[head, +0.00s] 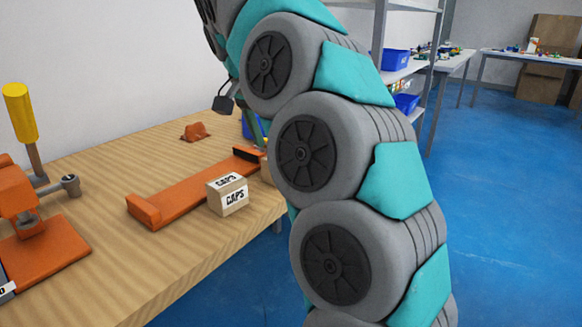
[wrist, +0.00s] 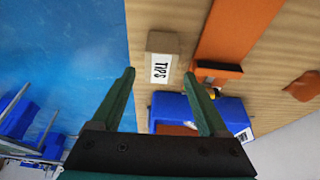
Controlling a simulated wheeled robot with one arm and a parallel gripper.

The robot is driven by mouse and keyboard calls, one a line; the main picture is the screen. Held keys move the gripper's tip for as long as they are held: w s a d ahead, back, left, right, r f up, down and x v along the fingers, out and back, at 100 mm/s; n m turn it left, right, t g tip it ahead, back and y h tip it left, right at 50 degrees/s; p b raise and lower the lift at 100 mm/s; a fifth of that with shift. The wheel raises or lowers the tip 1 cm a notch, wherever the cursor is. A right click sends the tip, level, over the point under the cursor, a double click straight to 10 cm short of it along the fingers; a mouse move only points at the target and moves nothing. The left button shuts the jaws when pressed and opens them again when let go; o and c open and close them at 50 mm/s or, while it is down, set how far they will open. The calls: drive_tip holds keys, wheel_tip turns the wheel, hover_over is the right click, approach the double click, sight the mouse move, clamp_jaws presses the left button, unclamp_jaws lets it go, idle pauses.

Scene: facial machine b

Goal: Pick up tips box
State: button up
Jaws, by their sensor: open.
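The tips box (wrist: 165,44) is a small tan box with a white label reading TIPS. In the wrist view it sits on the wooden table, near the table's edge. My gripper (wrist: 160,76) is open and empty. Its two green fingers point toward the box, which shows ahead of the gap between them. I cannot tell the exact distance, and no contact shows. In the head view my arm hides most of the tips box and the gripper. A similar caps box (head: 229,197) stands on the table beside the orange fixture.
The long orange fixture (head: 185,192) lies beside the boxes. A blue bin (wrist: 211,110) shows near the right finger in the wrist view. A small orange part (head: 196,131) lies farther back. An orange press with a yellow handle (head: 20,112) stands at left. Blue floor lies beyond the table edge.

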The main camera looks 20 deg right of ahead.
sight(266, 177)
drive_tip(key=shift+b+x, duration=0.7)
drive_tip(key=shift+x, duration=1.15)
drive_tip(key=shift+c, duration=0.8)
